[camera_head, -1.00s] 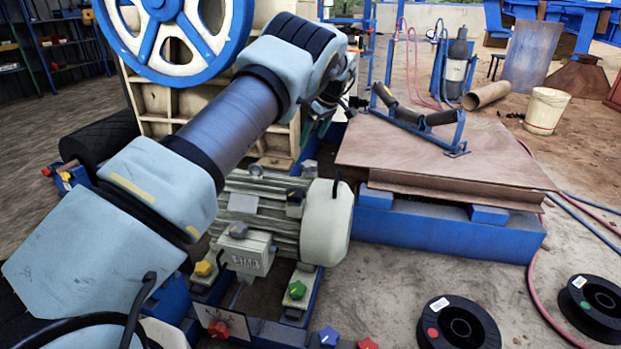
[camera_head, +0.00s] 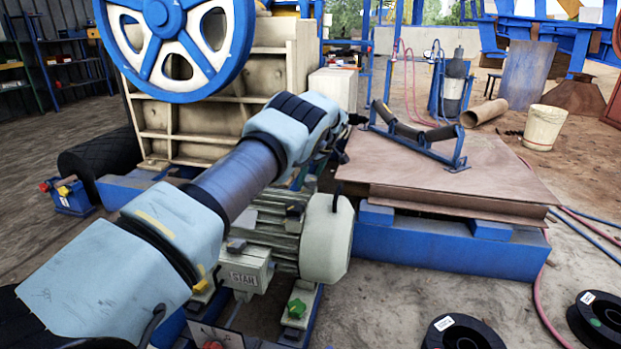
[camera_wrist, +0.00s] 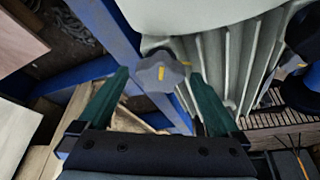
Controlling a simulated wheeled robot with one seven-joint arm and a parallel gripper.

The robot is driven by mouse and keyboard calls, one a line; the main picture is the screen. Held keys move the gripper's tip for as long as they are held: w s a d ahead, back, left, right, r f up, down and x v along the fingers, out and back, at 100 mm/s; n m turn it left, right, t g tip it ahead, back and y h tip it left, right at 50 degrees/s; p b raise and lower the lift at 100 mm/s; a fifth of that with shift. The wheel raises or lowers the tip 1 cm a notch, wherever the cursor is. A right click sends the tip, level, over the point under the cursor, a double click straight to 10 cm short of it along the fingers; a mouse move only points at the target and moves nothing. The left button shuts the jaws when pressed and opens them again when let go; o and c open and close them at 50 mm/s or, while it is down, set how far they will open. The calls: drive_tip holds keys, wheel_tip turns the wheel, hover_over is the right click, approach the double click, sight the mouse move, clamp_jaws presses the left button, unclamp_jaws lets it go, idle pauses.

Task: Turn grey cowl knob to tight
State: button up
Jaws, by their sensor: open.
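The grey cowl knob (camera_wrist: 160,73) is a lobed knob with a yellow mark on its face, seen in the wrist view. It sits close beside the pale motor cowl (camera_wrist: 195,14). My gripper (camera_wrist: 159,84) has its two green fingers apart, one on each side of the knob in the picture. I cannot tell whether the fingers are level with the knob in depth; no contact shows. In the head view, the rounded cowl (camera_head: 326,240) ends the ribbed grey motor (camera_head: 272,222). My arm reaches behind it, and the knob and fingertips are hidden there.
A blue frame beam (camera_wrist: 108,35) runs behind the knob. A stack of brown sheets (camera_head: 450,180) on blue supports stands right of the motor, with a roller bracket (camera_head: 420,135) on top. A green knob (camera_head: 296,308) is at the motor's base. Black spools (camera_head: 462,335) lie front right.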

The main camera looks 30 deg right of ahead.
drive_tip(key=shift+c, duration=0.2)
drive_tip(key=c, duration=1.3)
drive_tip(key=shift+c, duration=0.2)
drive_tip(key=shift+m+p, duration=0.3)
drive_tip(key=m+h+p, duration=0.1)
drive_tip(key=m, duration=0.1)
drive_tip(key=m+p, duration=0.1)
drive_tip(key=shift+a+r+m+h+p, duration=0.15)
drive_tip(key=shift+m+h+p, duration=0.15)
drive_tip(key=shift+m+h, duration=0.1)
drive_tip(key=m+h+p, duration=0.1)
drive_tip(key=m, duration=0.1)
drive_tip(key=m+h+p, duration=0.1)
drive_tip(key=m, duration=0.2)
drive_tip(key=shift+a, duration=0.15)
drive_tip(key=m+g+h+p, duration=0.1)
drive_tip(key=m, duration=0.3)
drive_tip(key=shift+w+a+m, duration=0.1)
drive_tip(key=shift+w+m, duration=0.05)
drive_tip(key=shift+m, duration=0.25)
drive_tip(key=m+g+h, duration=0.1)
drive_tip(key=m, duration=0.3)
drive_tip(key=shift+f+b, duration=0.2)
drive_tip(key=shift+b, duration=0.2)
